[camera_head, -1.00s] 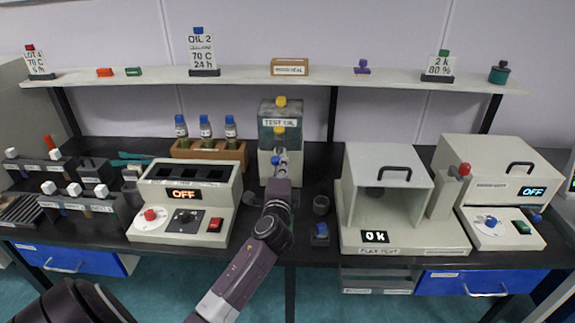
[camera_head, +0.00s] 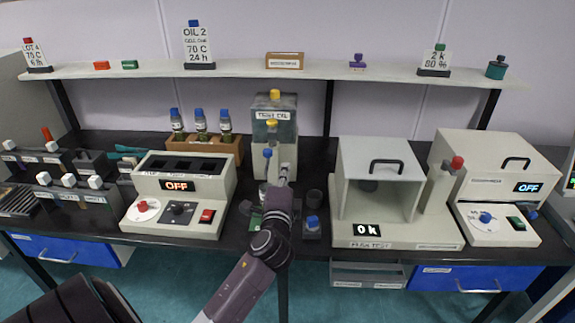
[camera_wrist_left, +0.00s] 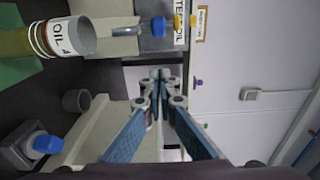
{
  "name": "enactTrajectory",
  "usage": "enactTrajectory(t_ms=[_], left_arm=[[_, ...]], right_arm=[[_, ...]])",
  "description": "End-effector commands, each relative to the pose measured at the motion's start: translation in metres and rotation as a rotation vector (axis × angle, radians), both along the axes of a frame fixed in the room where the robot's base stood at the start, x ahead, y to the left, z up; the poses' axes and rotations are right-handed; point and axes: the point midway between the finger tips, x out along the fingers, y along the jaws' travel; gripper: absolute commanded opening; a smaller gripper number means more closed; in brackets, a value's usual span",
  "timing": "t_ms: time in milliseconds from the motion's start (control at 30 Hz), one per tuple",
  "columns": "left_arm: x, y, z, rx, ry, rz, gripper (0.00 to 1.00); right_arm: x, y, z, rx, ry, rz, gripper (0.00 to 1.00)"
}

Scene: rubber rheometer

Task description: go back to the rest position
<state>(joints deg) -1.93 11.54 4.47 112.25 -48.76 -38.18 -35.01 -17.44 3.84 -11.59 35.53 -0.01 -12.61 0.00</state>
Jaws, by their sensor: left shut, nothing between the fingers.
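My left gripper (camera_head: 284,174) is in front of the test oil dispenser (camera_head: 287,152), at the middle of the bench. In the left wrist view its blue-padded fingers (camera_wrist_left: 160,74) meet at the tips with nothing between them. An uncapped bottle labelled OIL 4 (camera_wrist_left: 66,37) stands beside the gripper, apart from it, near the dispenser's spout. In the head view my arm partly hides this bottle (camera_head: 263,190). My right gripper is not in view.
A small block with a blue cap (camera_head: 312,224) and a dark cup (camera_head: 314,198) stand right of my arm. A heater block reading OFF (camera_head: 176,186) is to the left. The flex test box (camera_head: 381,165) is to the right. A shelf (camera_head: 230,70) runs above.

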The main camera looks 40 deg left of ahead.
Motion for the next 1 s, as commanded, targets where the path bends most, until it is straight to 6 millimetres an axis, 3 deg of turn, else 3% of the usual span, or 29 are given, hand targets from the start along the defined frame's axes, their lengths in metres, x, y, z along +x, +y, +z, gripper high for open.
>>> enactTrajectory(t_ms=[200, 467, 567, 667, 767, 900, 1000], left_arm=[[-0.020, -0.011, 0.000, 0.000, 0.000, 0.000, 0.00], [-0.023, -0.013, 0.000, 0.000, 0.000, 0.000, 0.00], [-0.028, -0.015, -0.008, -0.042, 0.006, 0.003, 0.00], [-0.046, -0.024, -0.038, -0.194, 0.035, 0.018, 0.00], [-0.079, -0.045, -0.087, -0.448, 0.098, 0.055, 0.00], [-0.142, -0.095, -0.155, -0.821, 0.233, 0.142, 0.00], [-0.185, -0.130, -0.186, -1.014, 0.332, 0.208, 0.00]], right_arm=[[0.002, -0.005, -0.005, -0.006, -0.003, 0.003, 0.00], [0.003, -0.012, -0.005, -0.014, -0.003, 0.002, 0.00], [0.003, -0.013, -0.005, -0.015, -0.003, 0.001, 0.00], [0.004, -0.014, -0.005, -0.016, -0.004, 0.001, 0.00], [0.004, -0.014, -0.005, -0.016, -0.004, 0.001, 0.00], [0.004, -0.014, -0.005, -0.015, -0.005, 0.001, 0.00], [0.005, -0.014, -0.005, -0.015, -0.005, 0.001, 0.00]])
